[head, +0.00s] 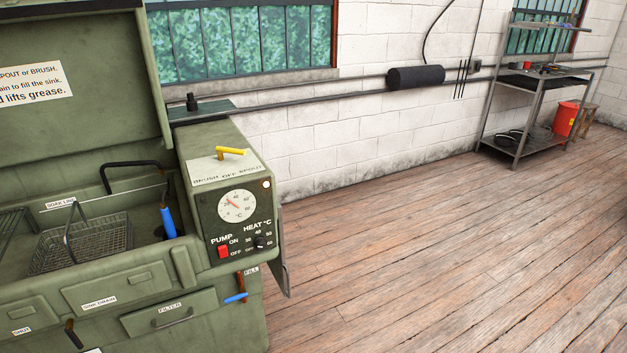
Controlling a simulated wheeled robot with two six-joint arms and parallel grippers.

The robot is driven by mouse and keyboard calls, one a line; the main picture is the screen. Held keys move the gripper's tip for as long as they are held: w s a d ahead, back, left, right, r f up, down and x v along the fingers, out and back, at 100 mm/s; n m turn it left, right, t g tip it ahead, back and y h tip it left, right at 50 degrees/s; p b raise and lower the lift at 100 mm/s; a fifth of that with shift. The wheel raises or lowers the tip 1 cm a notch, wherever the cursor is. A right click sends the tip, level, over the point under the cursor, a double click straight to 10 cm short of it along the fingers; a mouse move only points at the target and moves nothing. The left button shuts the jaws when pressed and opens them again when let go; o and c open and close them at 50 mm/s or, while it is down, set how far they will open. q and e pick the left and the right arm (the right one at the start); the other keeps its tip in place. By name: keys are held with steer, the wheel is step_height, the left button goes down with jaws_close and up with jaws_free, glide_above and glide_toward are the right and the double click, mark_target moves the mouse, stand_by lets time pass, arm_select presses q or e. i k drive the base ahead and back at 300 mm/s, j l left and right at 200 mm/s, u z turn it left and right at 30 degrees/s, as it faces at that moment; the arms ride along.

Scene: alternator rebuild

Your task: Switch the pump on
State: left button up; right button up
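The pump switch is a red rocker (223,252) on the dark control panel (240,225) of the green parts washer (222,145). It sits under the word PUMP, with ON and OFF printed to its right. The frame is too small to tell which way the rocker is tipped. A round temperature dial (237,206) is above it, and a black HEAT knob (261,242) is to its right. A yellow lever (230,152) lies on top of the housing. Neither of my grippers is in view.
The washer's sink holds a wire basket (80,248) and a blue-handled brush (168,222). Its lid (85,120) stands open. A blue-handled FILL valve (236,297) sticks out below the panel. The wooden floor (430,230) to the right is clear up to a metal shelf cart (535,110).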

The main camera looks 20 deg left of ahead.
mark_target(222, 252)
steer(key=u, duration=1.35)
